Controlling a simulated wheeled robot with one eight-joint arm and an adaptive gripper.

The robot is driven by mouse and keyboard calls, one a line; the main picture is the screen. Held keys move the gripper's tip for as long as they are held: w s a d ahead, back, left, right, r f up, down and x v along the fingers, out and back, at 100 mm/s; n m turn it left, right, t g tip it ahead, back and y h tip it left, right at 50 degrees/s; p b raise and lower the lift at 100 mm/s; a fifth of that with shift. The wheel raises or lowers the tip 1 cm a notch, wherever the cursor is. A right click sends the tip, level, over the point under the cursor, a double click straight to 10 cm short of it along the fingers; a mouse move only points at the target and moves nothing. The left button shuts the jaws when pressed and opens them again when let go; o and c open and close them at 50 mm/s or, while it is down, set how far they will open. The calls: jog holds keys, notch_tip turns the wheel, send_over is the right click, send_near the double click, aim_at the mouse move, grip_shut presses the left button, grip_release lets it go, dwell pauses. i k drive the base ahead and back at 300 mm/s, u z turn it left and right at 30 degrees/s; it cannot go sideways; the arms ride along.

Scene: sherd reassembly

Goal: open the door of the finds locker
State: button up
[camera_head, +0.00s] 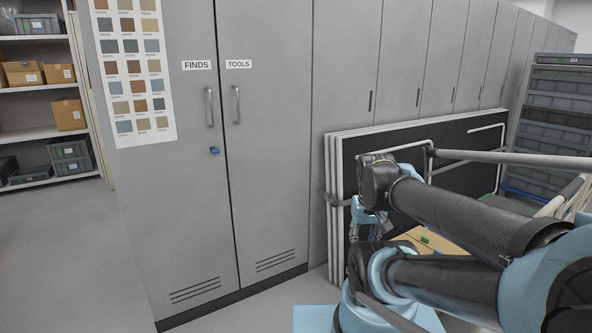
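The finds locker door (190,200) is a tall grey panel with a white FINDS label, left of centre in the head view. It is shut, flush with the door beside it. Its vertical bar handle (210,107) is near its right edge. A small blue thing (214,151), perhaps a lock or key, sits below the handle. My arm is folded at the right, well away from the locker. My gripper (372,222) seems to be at the arm's lower left end, partly hidden; its fingers cannot be made out. Nothing touches the handle.
The TOOLS door (268,180) is shut, with its handle (237,105) close by. Dark framed panels (350,165) lean on the lockers behind my arm. A shelf with boxes (45,133) stands at the far left. The floor (70,260) left of the locker is clear.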

aim_at(153, 65)
jog(key=u, duration=1.3)
